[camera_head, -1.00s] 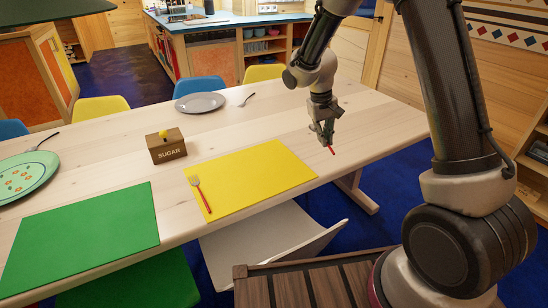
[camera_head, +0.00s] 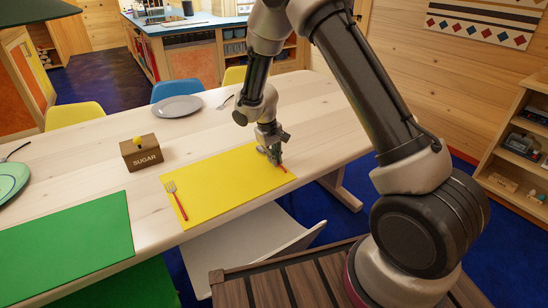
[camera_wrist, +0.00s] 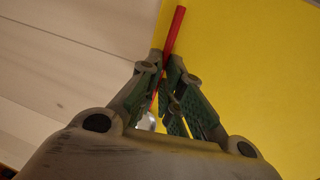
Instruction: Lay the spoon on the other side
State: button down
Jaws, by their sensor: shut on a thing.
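My gripper (camera_head: 275,156) is shut on a spoon, whose red handle (camera_wrist: 174,32) sticks out past the fingertips in the wrist view. The handle also shows in the head view (camera_head: 284,169), and a bit of the silvery bowl (camera_wrist: 146,123) shows behind the fingers. The gripper is at the right edge of the yellow placemat (camera_head: 225,186), low over it; I cannot tell whether the spoon touches the mat. A fork with a red handle (camera_head: 181,208) lies on the left end of the yellow placemat.
A sugar box (camera_head: 141,152) stands behind the yellow mat. A green placemat (camera_head: 70,240) lies to the left. A grey plate (camera_head: 178,107) and another fork (camera_head: 225,102) are at the far side. A white chair (camera_head: 245,245) stands at the near edge.

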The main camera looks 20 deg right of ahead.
jog(key=c, duration=1.6)
grip_release()
jog(key=shift+f, duration=0.1)
jog(key=s+d+r, duration=0.1)
jog(key=s+r, duration=0.1)
jog(key=r, duration=0.8)
jog(key=s+d+r, duration=0.2)
jog(key=r, duration=0.8)
jog(key=s+d+r+m+t+y, duration=0.1)
jog(key=s+d+r+m, duration=0.1)
jog(key=s+d+r, duration=0.55)
jog(key=s+d+r+t, duration=0.1)
jog(key=s+d+r, duration=0.1)
jog(key=s, duration=0.9)
jog(key=s+d+r+m+t+y, duration=0.1)
jog(key=s+r, duration=0.3)
jog(key=s, duration=0.7)
jog(key=shift+s+d+m, duration=0.3)
jog(key=shift+d, duration=0.4)
